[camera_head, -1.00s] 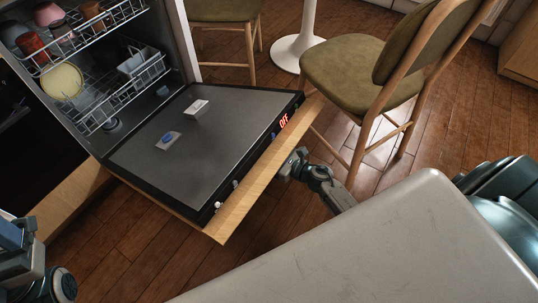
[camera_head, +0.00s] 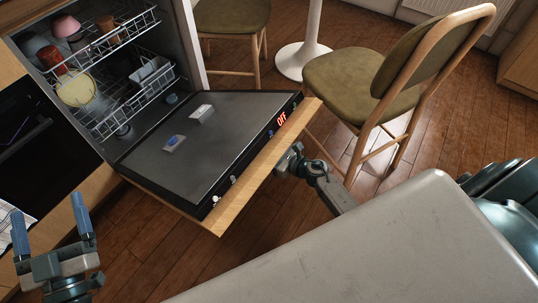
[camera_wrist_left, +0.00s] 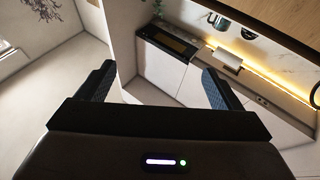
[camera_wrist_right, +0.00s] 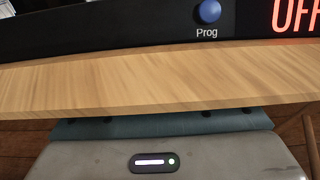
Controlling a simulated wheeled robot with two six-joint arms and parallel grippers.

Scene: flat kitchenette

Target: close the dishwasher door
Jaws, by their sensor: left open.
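The dishwasher door (camera_head: 248,180) hangs open, well out from the dishwasher, with its dark inner face up and a light wooden front panel. A red "OFF" display lights its top edge, and a "Prog" button (camera_wrist_right: 208,11) shows in the right wrist view. My right gripper (camera_head: 286,160) is at the outer side of the wooden panel, near the middle of its edge. In the right wrist view the panel hides its fingertips, so their opening cannot be seen. My left gripper (camera_head: 48,212) is open and empty at the lower left, apart from the door.
Two racks with dishes (camera_head: 75,88) sit inside the dishwasher. A green chair (camera_head: 355,80) stands right of the door, and a white table base (camera_head: 300,60) behind. A grey surface (camera_head: 400,250) fills the lower right. Wooden floor is clear beneath the door.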

